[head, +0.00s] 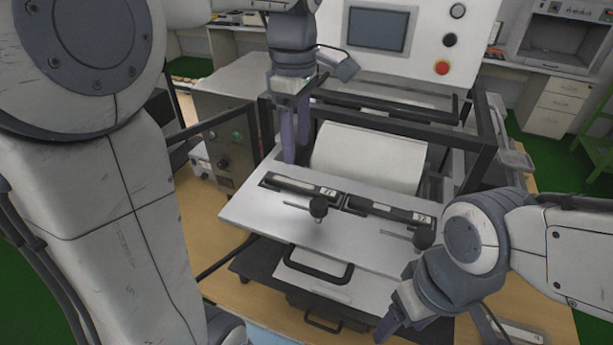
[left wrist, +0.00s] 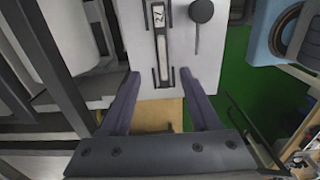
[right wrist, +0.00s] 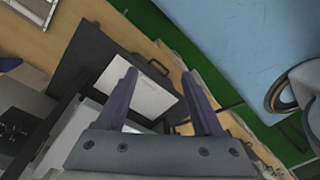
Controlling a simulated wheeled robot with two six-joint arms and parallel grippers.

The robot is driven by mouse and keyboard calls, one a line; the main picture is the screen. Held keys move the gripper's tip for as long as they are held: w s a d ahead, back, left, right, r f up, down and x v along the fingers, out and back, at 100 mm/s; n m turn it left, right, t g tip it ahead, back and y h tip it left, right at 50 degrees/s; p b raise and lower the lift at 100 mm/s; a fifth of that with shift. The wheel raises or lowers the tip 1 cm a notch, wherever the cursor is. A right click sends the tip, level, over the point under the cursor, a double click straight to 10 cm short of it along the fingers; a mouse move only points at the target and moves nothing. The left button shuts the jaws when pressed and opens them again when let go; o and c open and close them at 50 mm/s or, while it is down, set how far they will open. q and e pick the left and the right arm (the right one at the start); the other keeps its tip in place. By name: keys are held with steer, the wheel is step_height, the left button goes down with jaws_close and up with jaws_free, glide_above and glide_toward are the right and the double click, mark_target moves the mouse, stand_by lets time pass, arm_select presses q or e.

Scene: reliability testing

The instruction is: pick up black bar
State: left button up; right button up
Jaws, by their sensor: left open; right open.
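Two black bars with pale labels lie end to end on a white plate (head: 255,215): the left bar (head: 300,187) and the right bar (head: 390,212). My left gripper (head: 294,150) is open and empty, pointing down beside the far left end of the left bar. In the left wrist view, one bar (left wrist: 161,48) lies ahead, in line with the gap between the open fingers (left wrist: 160,74). My right gripper (head: 392,325) is low at the front right, off the plate; its fingers (right wrist: 160,74) are open and empty in the right wrist view.
Black knobs on rods stand in front of the left bar (head: 318,207) and the right bar (head: 424,238). A black frame (head: 390,112) surrounds a white roll (head: 368,155) behind the plate. A black handle (head: 318,268) projects at the front. A control panel (head: 380,30) stands behind.

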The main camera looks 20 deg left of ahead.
mark_target(295, 183)
arm_select(q)
steer(key=f, duration=0.3)
steer(key=shift+a, duration=0.25)
steer(key=f, duration=0.1)
steer(key=f+p, duration=0.2)
steer(key=f, duration=0.1)
steer(key=shift+s+d, duration=0.1)
steer(key=shift+s, duration=0.2)
steer(key=shift+f, duration=0.65)
jaws_close()
